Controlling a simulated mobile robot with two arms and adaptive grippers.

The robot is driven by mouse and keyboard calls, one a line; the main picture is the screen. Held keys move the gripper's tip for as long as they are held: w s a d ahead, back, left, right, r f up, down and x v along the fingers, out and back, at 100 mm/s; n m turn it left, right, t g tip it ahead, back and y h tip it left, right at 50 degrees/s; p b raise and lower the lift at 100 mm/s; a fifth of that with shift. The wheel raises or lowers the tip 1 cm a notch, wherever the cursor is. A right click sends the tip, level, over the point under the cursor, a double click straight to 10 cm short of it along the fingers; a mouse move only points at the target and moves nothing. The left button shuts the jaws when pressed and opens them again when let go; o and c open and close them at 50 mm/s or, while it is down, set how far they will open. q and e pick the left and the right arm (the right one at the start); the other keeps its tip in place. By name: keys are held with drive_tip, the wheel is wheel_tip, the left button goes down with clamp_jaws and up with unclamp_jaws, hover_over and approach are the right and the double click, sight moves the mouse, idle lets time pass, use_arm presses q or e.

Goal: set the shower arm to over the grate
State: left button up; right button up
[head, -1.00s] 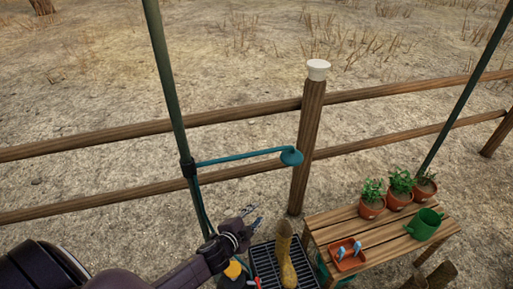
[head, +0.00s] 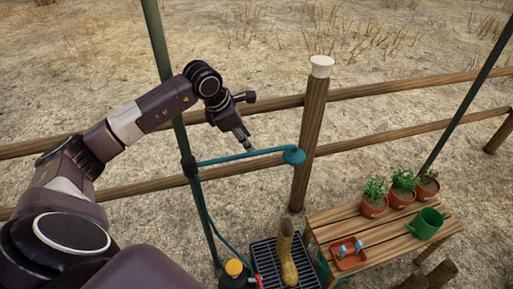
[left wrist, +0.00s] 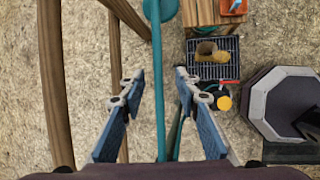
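The teal shower arm (head: 240,158) runs right from the green pole (head: 172,110) and ends in a round shower head (head: 293,156). The black grate (head: 262,258) lies on the ground below, with a yellow boot (head: 286,255) standing on it. In the left wrist view the shower arm (left wrist: 159,90) points up the picture and the grate (left wrist: 232,68) lies to its right. My left gripper (head: 249,146) is just above the shower arm. In the left wrist view it (left wrist: 158,78) is open, with the arm seen between its fingers; contact cannot be told. My right gripper is out of view.
A wooden bench (head: 385,238) on the right holds potted plants (head: 403,185), a green watering can (head: 426,223) and an orange tray (head: 348,262). A rail fence with a white-capped post (head: 308,140) stands behind.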

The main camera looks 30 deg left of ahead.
sight(255, 152)
use_arm(q)
drive_tip(key=x, duration=0.2)
drive_tip(key=p+x, duration=0.1)
drive_tip(key=x, duration=0.4)
drive_tip(key=shift+w+a+f, duration=0.1)
drive_tip(key=shift+a+f, duration=0.15)
drive_tip(key=shift+f, duration=0.1)
clamp_jaws()
